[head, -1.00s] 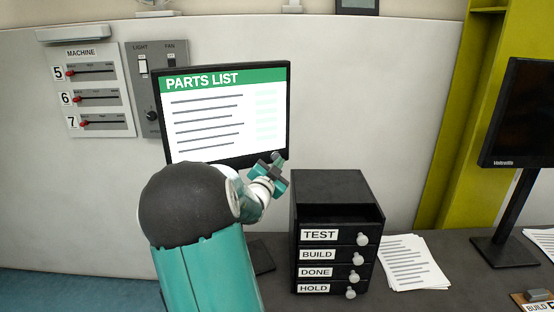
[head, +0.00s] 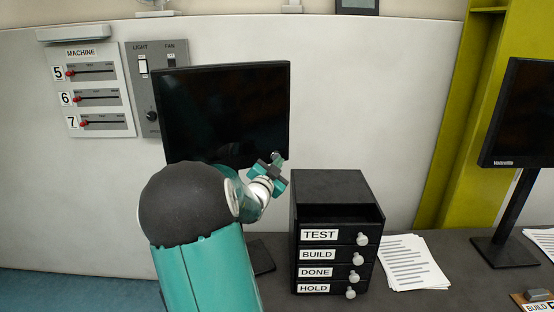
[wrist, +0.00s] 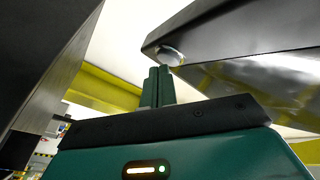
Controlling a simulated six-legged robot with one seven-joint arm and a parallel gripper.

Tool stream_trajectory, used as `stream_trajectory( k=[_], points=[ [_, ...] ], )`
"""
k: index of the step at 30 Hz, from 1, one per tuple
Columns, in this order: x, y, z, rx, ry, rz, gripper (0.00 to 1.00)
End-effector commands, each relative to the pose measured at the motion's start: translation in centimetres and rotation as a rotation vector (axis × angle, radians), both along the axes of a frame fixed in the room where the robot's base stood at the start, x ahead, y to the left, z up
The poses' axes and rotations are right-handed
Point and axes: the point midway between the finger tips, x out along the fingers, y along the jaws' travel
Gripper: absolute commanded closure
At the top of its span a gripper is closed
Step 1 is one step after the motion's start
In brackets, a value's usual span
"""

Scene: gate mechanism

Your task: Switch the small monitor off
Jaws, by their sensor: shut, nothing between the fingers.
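The small monitor (head: 225,110) stands behind my arm in the head view, and its screen is black. My gripper (head: 276,160) is at the monitor's lower right corner. In the wrist view, my gripper's fingers (wrist: 160,82) are together with nothing between them. Their tips are close under a round pale button (wrist: 170,56) on the underside of the monitor's frame (wrist: 235,30). I cannot tell whether they touch it. My arm hides the monitor's lower left part and most of its stand.
A black drawer unit (head: 337,190) with labelled drawers stands right of my gripper. Papers (head: 412,262) lie beside it. Another dark monitor (head: 520,110) is at the far right. A light and fan panel (head: 150,100) and machine sliders (head: 95,95) are on the wall at left.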

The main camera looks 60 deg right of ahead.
Motion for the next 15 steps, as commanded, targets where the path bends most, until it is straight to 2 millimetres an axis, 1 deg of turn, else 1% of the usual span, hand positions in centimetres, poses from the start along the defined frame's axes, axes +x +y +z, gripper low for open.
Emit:
stream_trajectory(
  k=[11,15],
  points=[
    [-0.39,0.31,-0.01,0.001,0.000,-0.001,1.00],
    [-1.11,0.86,0.05,0.001,-0.002,-0.001,1.00]
  ],
)
